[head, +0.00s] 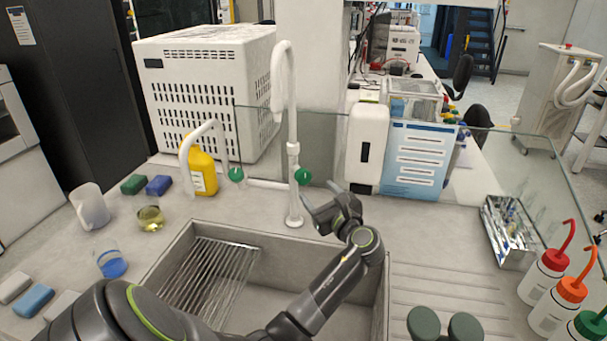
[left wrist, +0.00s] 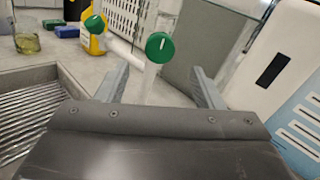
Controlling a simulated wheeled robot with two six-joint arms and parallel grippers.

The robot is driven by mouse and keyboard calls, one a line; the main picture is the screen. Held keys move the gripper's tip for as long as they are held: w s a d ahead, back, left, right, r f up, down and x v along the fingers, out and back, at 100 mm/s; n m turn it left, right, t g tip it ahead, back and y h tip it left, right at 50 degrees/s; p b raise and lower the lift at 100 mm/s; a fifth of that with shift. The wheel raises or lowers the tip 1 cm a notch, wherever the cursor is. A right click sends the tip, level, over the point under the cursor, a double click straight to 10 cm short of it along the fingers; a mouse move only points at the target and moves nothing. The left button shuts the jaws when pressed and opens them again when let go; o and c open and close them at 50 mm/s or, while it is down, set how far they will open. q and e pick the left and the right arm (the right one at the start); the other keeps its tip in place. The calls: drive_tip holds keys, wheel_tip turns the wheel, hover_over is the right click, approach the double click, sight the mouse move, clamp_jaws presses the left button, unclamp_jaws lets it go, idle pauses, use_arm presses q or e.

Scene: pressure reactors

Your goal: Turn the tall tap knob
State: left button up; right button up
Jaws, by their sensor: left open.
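The tall white tap (head: 292,150) stands behind the sink, with a green round knob (head: 303,177) on its right side. In the left wrist view the tall tap's green knob (left wrist: 160,47) faces me between the two fingers, apart from them. My left gripper (head: 327,205) is open and empty, just right of the knob and a little in front of it; it also shows in the left wrist view (left wrist: 158,85). A shorter white tap (head: 205,128) with its own green knob (head: 236,175) is to the left. My right gripper does not show.
The sink (head: 215,275) with a metal rack lies below my left arm. A yellow bottle (head: 203,170) stands behind the short tap. A white dispenser (head: 367,147) and a glass screen (head: 320,140) are behind the gripper. Wash bottles (head: 570,290) stand at the right.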

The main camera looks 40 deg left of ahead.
sight(305, 179)
use_arm(q)
drive_tip(key=p+x, duration=0.1)
drive_tip(key=x, duration=0.7)
drive_tip(key=shift+r, duration=0.1)
drive_tip(key=shift+w+a, duration=0.25)
drive_tip(key=shift+a, duration=0.3)
drive_tip(key=shift+c, duration=0.4)
drive_tip(key=c, duration=0.9)
